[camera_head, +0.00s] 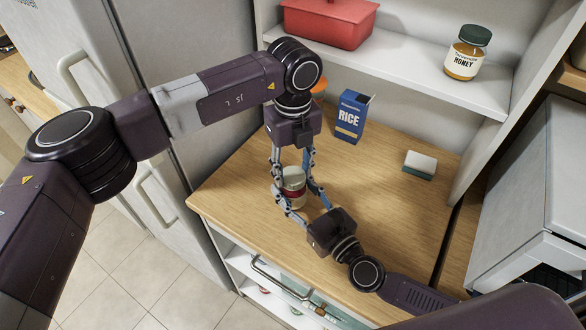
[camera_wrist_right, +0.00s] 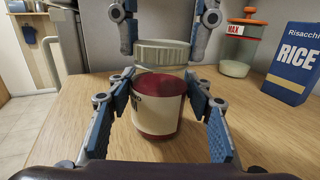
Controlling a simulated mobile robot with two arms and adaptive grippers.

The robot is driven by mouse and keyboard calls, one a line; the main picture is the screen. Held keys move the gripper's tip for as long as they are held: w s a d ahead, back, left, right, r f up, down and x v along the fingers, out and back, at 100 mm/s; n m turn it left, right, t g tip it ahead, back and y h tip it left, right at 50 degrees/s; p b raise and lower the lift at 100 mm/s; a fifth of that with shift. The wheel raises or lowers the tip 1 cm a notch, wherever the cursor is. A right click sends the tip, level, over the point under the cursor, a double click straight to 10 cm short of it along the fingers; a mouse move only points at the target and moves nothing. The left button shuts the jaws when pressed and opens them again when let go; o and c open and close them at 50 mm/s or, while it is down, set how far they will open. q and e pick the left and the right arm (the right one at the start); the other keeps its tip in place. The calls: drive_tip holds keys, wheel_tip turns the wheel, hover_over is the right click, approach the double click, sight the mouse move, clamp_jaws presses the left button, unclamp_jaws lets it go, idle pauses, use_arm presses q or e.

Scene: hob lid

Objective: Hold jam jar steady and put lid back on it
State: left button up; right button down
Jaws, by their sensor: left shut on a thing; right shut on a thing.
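The jam jar (camera_head: 294,190) stands upright on the wooden counter, with a cream and dark red label. In the right wrist view the jar (camera_wrist_right: 158,105) is between the blue-padded fingers of my right gripper (camera_wrist_right: 160,112), which is shut on it from the side. The pale metal lid (camera_wrist_right: 163,52) is at the top of the jar, roughly level, with clear glass showing below it. My left gripper (camera_head: 293,170) reaches down from above and is shut on the lid, a finger on each side. I cannot tell whether the lid is seated on the rim.
A blue rice box (camera_head: 350,118) stands behind the jar to the right. A sponge (camera_head: 420,165) lies farther right. An orange-topped container (camera_wrist_right: 243,45) stands behind. A honey jar (camera_head: 467,53) and red box (camera_head: 330,22) are on the shelf. The counter's right middle is clear.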

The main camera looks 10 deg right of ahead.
use_arm(q)
drive_tip(key=m, duration=1.3)
drive_tip(key=shift+m, duration=0.3)
drive_tip(key=m, duration=0.5)
drive_tip(key=shift+m, duration=0.4)
drive_tip(key=m, duration=0.6)
drive_tip(key=shift+f+m, duration=0.1)
drive_tip(key=shift+m, duration=0.3)
drive_tip(key=o, duration=1.4)
drive_tip(key=shift+c, duration=0.2)
wheel_tip(320, 180, up, 12)
